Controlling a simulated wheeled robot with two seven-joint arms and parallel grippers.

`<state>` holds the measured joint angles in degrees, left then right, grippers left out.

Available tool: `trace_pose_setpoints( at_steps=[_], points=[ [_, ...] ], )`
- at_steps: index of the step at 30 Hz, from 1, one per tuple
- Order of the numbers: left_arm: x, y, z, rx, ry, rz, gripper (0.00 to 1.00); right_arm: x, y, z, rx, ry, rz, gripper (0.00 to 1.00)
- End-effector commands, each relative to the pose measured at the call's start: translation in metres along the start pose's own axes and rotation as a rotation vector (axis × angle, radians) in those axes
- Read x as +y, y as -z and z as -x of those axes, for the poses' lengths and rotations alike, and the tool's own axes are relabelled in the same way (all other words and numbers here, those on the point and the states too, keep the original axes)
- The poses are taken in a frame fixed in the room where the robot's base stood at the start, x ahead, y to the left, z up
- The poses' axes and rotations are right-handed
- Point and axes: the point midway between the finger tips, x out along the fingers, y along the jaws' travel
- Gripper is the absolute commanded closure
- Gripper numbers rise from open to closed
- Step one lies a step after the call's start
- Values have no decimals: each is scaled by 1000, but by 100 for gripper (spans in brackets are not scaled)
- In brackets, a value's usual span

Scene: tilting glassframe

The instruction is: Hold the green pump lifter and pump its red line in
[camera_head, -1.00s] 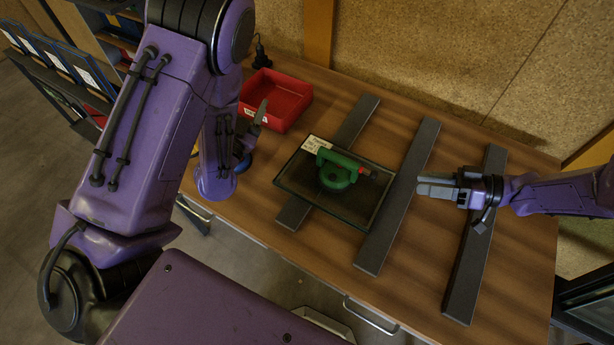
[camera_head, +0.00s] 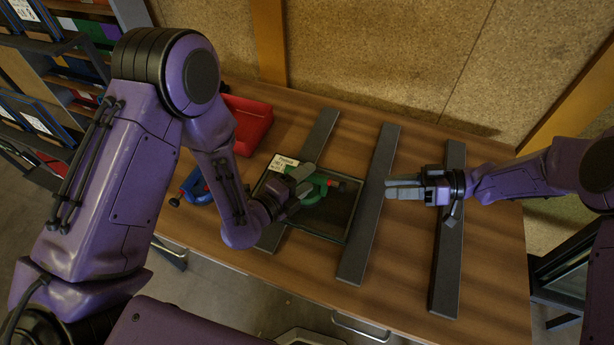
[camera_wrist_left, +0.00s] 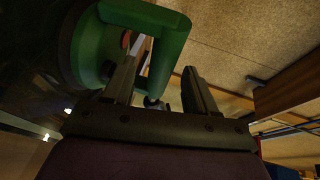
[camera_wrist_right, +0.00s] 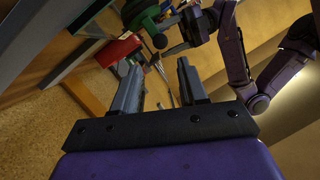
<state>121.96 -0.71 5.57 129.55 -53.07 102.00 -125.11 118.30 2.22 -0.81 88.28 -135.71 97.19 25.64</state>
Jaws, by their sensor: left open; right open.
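The green pump lifter (camera_head: 316,190) sits on the dark glass pane (camera_head: 335,222), with a small red part (camera_head: 339,188) at its right end. My left gripper (camera_head: 296,190) is open at the lifter's left side and partly covers it. In the left wrist view, a bar of the green handle (camera_wrist_left: 166,60) shows between the open fingers, one finger overlapping the handle's opening. Whether a finger touches it, I cannot tell. A red spot (camera_wrist_left: 126,39) shows inside the handle. My right gripper (camera_head: 405,187) is open and empty, right of the pane, above the grey bars.
Long grey bars (camera_head: 368,205) lie across the wooden table (camera_head: 405,270), one partly under the pane. A red bin (camera_head: 250,125) stands at the back left, and a blue object (camera_head: 197,187) lies behind my left arm. A white label (camera_head: 283,163) is at the pane's corner.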

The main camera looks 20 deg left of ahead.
Motion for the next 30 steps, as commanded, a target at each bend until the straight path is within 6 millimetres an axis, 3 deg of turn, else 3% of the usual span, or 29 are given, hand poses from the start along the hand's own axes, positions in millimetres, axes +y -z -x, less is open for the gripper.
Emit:
trace_pose_setpoints(
  at_steps=[5,13,14,18,20,23,24,25,27,30],
  points=[
    [0,-1,-18,-2,2,1,43,0,0,0,0,0,0,57],
    [0,-1,-21,-2,0,1,43,0,0,0,0,0,0,57],
    [0,-1,-21,-2,0,1,50,0,0,0,0,0,0,57],
    [0,-1,-20,-2,0,1,95,0,0,0,0,0,0,57],
    [0,-1,-20,-2,0,1,100,0,0,0,0,0,0,57],
    [0,-1,-20,-2,0,1,100,0,-7,1,6,-1,-16,87],
    [0,-1,-20,-2,0,1,100,2,-18,5,23,-8,-46,100],
    [0,-1,-20,-2,0,1,100,2,-31,9,45,-15,-85,100],
    [0,-1,-20,-3,0,1,100,-4,-54,22,144,-15,-335,100],
    [0,-1,-20,-2,0,1,100,-10,-65,34,254,21,-679,100]
  ],
)
